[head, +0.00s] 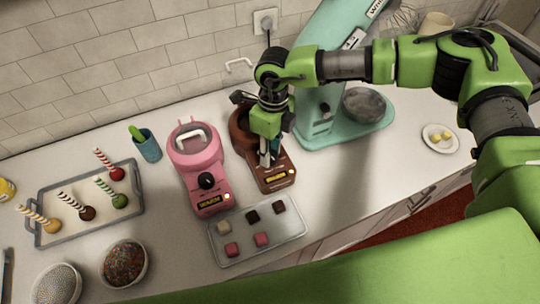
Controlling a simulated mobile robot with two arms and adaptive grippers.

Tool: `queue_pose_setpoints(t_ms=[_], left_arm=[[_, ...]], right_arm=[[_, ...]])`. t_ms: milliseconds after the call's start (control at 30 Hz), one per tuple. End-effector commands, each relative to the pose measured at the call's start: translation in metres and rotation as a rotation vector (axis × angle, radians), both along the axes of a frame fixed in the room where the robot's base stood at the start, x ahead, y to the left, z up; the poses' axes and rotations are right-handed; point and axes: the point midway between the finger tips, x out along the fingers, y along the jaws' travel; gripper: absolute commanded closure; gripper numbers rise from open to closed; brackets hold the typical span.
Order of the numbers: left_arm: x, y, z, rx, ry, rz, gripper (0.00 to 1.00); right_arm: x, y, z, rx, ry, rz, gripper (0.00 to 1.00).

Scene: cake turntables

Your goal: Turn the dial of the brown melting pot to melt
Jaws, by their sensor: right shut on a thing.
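The brown melting pot (240,122) stands on the counter right of the pink melting pot. Its sloped front carries a small lit yellow label (276,178), too small for me to read. My right gripper (267,160) points down over this front, with its fingers shut on the dial. The fingers hide most of the dial, so I cannot tell its pointer's angle. The gripper and wrist also cover part of the pot's bowl. My left gripper is not in view.
The pink melting pot (195,150) with a black dial and a "WARM" label stands close on the left. A tray (218,250) of small sweets lies in front. The teal mixer (345,132) stands close on the right. A cake-pop tray (45,240) is at the far left.

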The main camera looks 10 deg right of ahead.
Motion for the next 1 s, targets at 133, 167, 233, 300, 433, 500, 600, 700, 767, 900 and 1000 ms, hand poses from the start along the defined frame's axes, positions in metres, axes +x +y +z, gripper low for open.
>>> queue_pose_setpoints(t_ms=[133,167,233,300,433,500,600,700,767,900,1000], left_arm=[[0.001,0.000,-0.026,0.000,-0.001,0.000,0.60],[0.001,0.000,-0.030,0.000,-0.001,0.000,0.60],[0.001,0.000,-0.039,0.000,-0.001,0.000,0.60],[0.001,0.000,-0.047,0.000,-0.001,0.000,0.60],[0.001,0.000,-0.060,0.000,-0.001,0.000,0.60],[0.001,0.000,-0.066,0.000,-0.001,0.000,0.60],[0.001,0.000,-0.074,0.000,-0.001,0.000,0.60],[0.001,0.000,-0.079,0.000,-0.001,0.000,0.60],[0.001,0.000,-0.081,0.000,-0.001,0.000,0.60],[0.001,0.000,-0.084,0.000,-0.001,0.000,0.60],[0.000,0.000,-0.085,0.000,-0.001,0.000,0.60]], right_arm=[[0.001,0.000,-0.006,0.003,-0.005,-0.135,0.94],[0.002,-0.001,-0.006,0.002,-0.005,-0.162,0.94],[0.002,0.000,-0.005,0.003,-0.005,-0.223,0.94],[0.001,0.000,-0.005,0.002,-0.005,-0.280,0.94],[0.002,-0.001,-0.004,0.003,-0.005,-0.378,0.94],[0.001,-0.001,-0.003,0.002,-0.006,-0.424,0.94],[0.001,-0.001,-0.002,0.003,-0.005,-0.480,0.94],[0.001,-0.001,-0.001,0.003,-0.005,-0.522,0.94],[0.001,-0.001,-0.001,0.003,-0.005,-0.542,0.94],[0.001,-0.001,0.001,0.003,-0.005,-0.574,0.94],[0.001,-0.001,0.001,0.003,-0.005,-0.585,0.94]])
